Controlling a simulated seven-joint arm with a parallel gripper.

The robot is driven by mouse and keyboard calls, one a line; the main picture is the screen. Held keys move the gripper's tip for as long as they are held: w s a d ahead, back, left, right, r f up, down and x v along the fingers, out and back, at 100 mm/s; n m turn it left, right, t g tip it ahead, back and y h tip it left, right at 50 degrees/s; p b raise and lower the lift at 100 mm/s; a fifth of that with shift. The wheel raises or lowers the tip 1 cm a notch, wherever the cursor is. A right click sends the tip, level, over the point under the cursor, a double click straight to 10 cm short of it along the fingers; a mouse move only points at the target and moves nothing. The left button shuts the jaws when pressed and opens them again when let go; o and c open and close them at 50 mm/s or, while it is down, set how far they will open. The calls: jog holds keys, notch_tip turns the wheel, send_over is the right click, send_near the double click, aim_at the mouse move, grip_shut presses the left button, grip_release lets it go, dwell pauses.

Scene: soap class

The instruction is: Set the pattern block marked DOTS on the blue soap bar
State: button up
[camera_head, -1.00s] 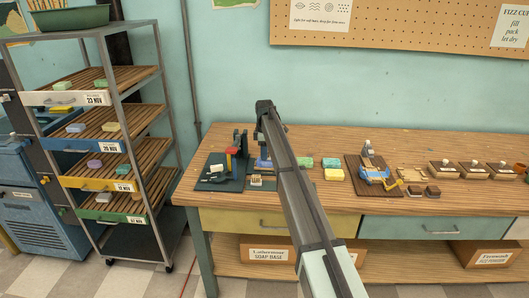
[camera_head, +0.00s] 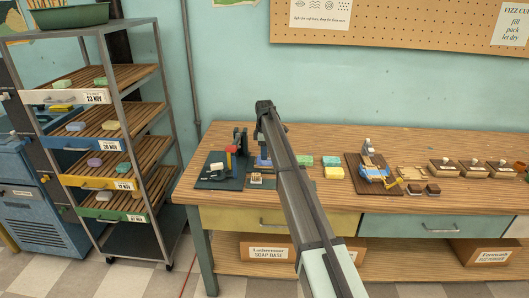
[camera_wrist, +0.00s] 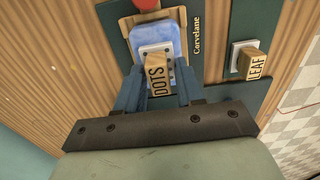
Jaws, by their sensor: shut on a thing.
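The pattern block marked DOTS (camera_wrist: 157,78) has a wooden handle and a pale square plate with screws or dots. My gripper (camera_wrist: 158,84) is shut on its handle, with one dark blue finger on each side in the wrist view. The plate lies over the blue soap bar (camera_wrist: 152,34), which sits in a wooden frame on a dark board. I cannot tell whether the plate touches the soap. In the head view my arm hides most of this spot.
A block marked LEAF (camera_wrist: 252,64) stands to the right on the dark board. A red knob (camera_wrist: 146,4) is just beyond the soap. In the head view, green and yellow soaps (camera_head: 333,173), a wooden board with a blue tool (camera_head: 372,172) and several trays stand further right.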

jog(key=o, duration=1.1)
jog(key=shift+o, duration=0.5)
jog(key=o, duration=0.3)
jog(key=shift+r, duration=0.2)
jog(key=shift+r, duration=2.85)
